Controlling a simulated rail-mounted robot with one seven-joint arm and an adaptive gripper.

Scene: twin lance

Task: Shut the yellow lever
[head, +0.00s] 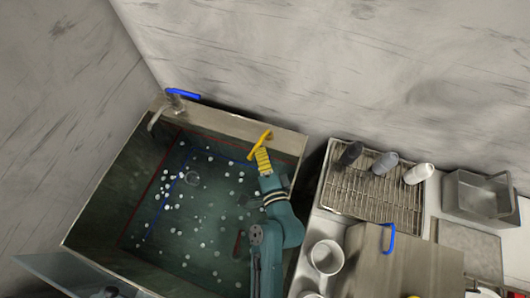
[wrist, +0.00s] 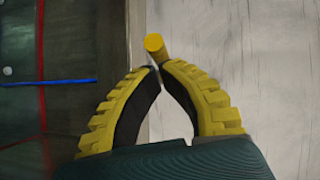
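The yellow lever (head: 260,143) sits at the wooden ledge along the back of the tank, angled up to the right in the head view. My gripper (head: 262,152), with yellow ribbed fingers, is right at it. In the wrist view the lever's round yellow end (wrist: 154,43) shows just beyond my fingertips (wrist: 159,66). The lever's base is hidden.
A blue lever (head: 183,93) with a spout is on the ledge's left end. The tank (head: 215,225) holds dark water with white dots. On the right are a drying rack (head: 345,205) with bottles, a white mug (head: 326,257) and a metal bin (head: 480,195). The wall stands close behind.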

